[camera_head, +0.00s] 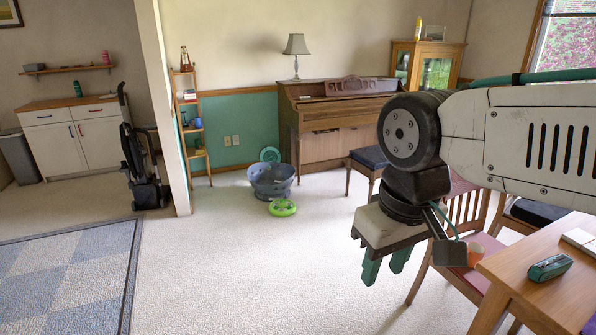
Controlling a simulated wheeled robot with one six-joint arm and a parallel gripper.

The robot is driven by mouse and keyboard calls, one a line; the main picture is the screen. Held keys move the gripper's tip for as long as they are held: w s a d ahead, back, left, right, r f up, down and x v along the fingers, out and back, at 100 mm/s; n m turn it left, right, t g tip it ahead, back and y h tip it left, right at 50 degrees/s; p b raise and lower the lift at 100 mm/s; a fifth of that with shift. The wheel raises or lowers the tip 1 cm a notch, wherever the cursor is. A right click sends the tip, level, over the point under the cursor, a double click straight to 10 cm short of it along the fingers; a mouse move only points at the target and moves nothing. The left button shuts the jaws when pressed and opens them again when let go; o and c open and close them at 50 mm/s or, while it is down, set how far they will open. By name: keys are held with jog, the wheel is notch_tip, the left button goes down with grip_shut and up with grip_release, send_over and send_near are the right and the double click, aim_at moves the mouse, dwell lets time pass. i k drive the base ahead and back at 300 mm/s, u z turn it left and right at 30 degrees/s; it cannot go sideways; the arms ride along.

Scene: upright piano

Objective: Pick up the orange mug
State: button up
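A small orange object that looks like the orange mug (475,254) shows at the right, just left of the wooden table's corner. It appears to stand on the red seat of a wooden chair (477,275); my arm's end and the table corner partly frame it. My gripper (384,272) hangs in front of the camera, to the left of the mug in the picture. Its two green fingers point down with a gap between them, and nothing shows in the gap.
The wooden table (545,285) at the lower right holds a green object (550,267) and a book. A piano (340,123), its bench, a blue-grey tub (271,182) and a green ring-shaped toy (282,207) stand farther back. The pale carpet at centre is clear.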

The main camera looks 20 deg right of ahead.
aim_at(471, 257)
jog(key=i, duration=1.7)
jog(key=z, duration=3.5)
